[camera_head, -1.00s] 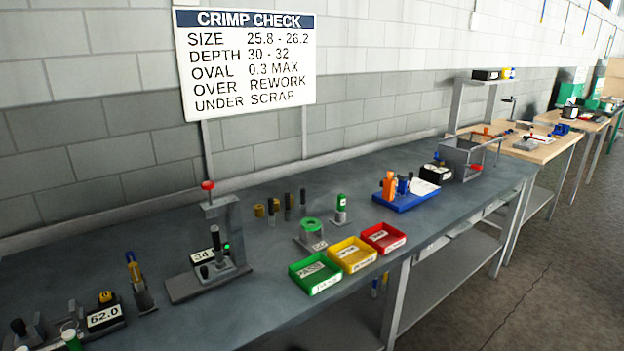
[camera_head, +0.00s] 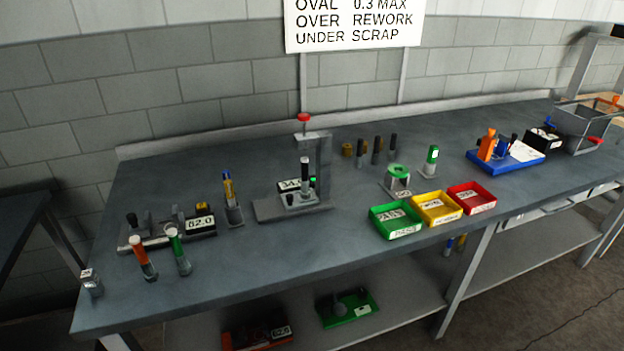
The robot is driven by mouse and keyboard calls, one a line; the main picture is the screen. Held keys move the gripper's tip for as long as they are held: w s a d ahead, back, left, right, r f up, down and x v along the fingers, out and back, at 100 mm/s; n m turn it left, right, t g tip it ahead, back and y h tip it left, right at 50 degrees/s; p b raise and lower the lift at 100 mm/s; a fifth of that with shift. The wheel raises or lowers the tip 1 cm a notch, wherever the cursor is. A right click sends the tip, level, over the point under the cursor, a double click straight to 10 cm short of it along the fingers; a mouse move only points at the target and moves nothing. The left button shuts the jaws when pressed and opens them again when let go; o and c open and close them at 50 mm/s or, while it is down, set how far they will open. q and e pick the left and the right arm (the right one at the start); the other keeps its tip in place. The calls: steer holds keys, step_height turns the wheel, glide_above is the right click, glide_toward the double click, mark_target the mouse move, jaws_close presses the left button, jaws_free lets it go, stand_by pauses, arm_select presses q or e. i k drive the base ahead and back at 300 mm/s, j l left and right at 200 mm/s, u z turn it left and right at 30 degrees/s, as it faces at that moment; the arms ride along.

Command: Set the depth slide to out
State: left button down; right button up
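No part labelled as the depth slide can be made out at this size. A grey stand gauge (camera_head: 324,165) with a red top knob (camera_head: 303,117) stands mid-bench. Its base carries a display (camera_head: 290,186) that seems to begin with 34, a green light, a small black knob and an upright dark-and-white piece. To its left, a low grey fixture (camera_head: 150,239) lies on the bench beside a display (camera_head: 200,223) reading 62.0 or similar. Whether a slide on either one is in or out cannot be told. Neither of my grippers is in view.
Green (camera_head: 397,232), yellow (camera_head: 437,219) and red (camera_head: 471,209) trays line the front edge. Green-topped (camera_head: 174,235) and orange (camera_head: 138,247) handled tools stand front left. A blue tray (camera_head: 520,162) sits right. The front middle of the bench (camera_head: 270,260) is clear.

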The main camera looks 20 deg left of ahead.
mark_target(291, 201)
steer(key=i+j+u, duration=0.1)
steer(key=j, duration=0.3)
steer(key=i+j+u, duration=0.1)
steer(key=j, duration=0.25)
steer(key=i+j+u, duration=0.15)
steer(key=j, duration=0.25)
